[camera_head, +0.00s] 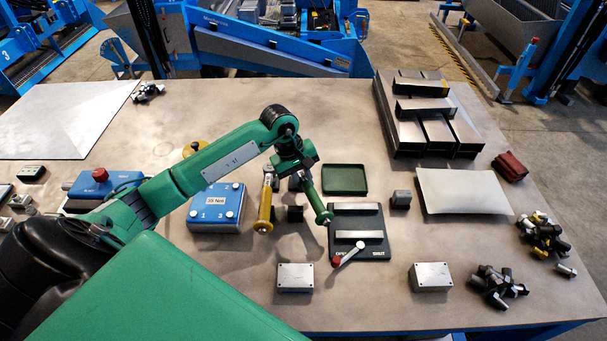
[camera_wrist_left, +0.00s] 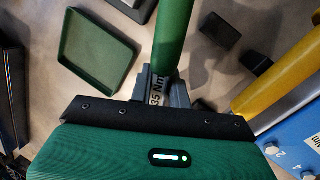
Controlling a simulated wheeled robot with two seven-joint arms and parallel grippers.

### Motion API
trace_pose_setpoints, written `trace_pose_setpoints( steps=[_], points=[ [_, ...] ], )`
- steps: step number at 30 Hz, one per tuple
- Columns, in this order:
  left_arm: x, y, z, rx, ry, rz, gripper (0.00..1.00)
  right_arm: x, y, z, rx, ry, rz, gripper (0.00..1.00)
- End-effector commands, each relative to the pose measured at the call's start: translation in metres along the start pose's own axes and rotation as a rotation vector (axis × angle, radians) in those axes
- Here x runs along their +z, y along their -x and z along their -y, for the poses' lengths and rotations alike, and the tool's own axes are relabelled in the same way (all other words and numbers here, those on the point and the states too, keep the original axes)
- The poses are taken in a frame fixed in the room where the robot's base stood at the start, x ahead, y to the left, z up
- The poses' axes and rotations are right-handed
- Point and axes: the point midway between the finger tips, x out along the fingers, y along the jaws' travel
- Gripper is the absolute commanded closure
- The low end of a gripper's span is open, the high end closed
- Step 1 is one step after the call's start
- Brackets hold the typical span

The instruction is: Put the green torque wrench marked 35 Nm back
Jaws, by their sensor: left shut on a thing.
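My left gripper (camera_head: 303,173) is shut on the green torque wrench (camera_head: 317,203), whose green handle points down and slightly right in the head view. In the left wrist view, the green wrench (camera_wrist_left: 174,35) sits between the fingers (camera_wrist_left: 160,88) of my left gripper, with a "35 Nm" label showing there. A yellow-handled wrench (camera_head: 264,211) stands just left of it, and it also shows at the right of the left wrist view (camera_wrist_left: 283,76). The green tray (camera_head: 345,180) lies behind and right of the gripper, and looks empty. My right gripper is not in view.
A blue box (camera_head: 215,212) with numbered knobs and a "35 Nm" plate stands left of the wrenches. Grey blocks (camera_head: 295,277) are in front. Dark metal boxes (camera_head: 424,135) fill the back right.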

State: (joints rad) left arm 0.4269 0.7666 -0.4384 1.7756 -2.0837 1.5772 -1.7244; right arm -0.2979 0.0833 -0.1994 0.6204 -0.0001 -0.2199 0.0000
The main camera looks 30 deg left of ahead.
Motion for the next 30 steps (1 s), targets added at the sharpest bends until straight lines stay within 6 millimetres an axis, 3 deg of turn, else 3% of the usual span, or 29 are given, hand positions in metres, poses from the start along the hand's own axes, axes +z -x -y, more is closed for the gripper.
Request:
trace_pose_setpoints(
  steps=[11,30],
  points=[
    [-0.0014,-0.0041,0.0006,0.003,-0.001,-0.002,1.00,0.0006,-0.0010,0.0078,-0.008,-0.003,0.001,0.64],
    [-0.0020,-0.0105,0.0023,0.003,-0.001,-0.002,1.00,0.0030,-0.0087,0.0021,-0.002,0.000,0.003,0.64]
  ],
)
